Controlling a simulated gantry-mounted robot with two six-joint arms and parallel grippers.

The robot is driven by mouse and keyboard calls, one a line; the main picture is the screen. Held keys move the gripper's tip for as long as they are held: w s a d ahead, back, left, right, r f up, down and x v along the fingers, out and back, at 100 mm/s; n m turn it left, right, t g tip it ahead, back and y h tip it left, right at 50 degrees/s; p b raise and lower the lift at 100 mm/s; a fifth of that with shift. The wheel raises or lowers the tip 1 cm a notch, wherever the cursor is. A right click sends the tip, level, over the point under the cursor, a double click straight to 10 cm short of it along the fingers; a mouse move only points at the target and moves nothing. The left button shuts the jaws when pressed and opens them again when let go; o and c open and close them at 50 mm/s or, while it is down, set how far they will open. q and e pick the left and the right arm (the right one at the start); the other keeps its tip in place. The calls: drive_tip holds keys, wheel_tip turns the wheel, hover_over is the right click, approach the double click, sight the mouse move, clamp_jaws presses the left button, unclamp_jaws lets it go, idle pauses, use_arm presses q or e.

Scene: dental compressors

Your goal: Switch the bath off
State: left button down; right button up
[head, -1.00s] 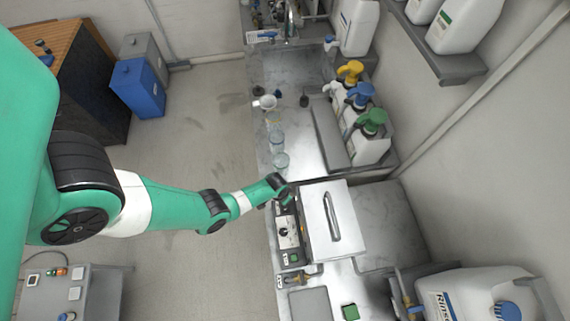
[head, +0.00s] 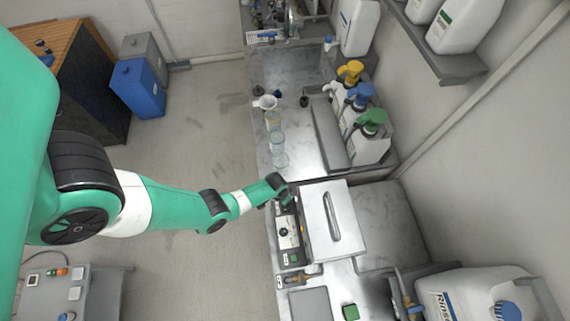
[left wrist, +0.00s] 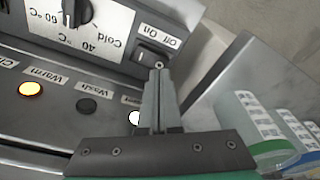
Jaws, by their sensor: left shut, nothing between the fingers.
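The bath (head: 318,240) is a steel box with a handled lid, on the counter at centre right in the head view. Its control panel (head: 289,232) faces left. In the left wrist view, the rocker switch (left wrist: 146,58) carries the labels "On" and "Off". My left gripper (left wrist: 159,68) is shut and empty, its tips at the switch's "Off" end. I cannot tell whether they touch it. The gripper also shows small at the panel's far end in the head view (head: 286,196). The temperature knob (left wrist: 76,12) is beside the switch. My right gripper is not in view.
The "Warm" lamp (left wrist: 30,90) glows orange; the "Wash" lamp (left wrist: 87,106) is dark. A white-lit lamp (left wrist: 136,117) is partly behind my gripper. Glass beakers (head: 276,142) and pump bottles (head: 366,140) stand beyond the bath. A rinse container (head: 470,290) is at lower right.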

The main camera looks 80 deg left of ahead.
use_arm(q)
drive_tip(key=shift+f+b, duration=0.9)
idle(0.8)
drive_tip(key=shift+r, duration=0.1)
wheel_tip(320, 180, up, 7)
drive_tip(key=p, duration=0.7)
idle(0.4)
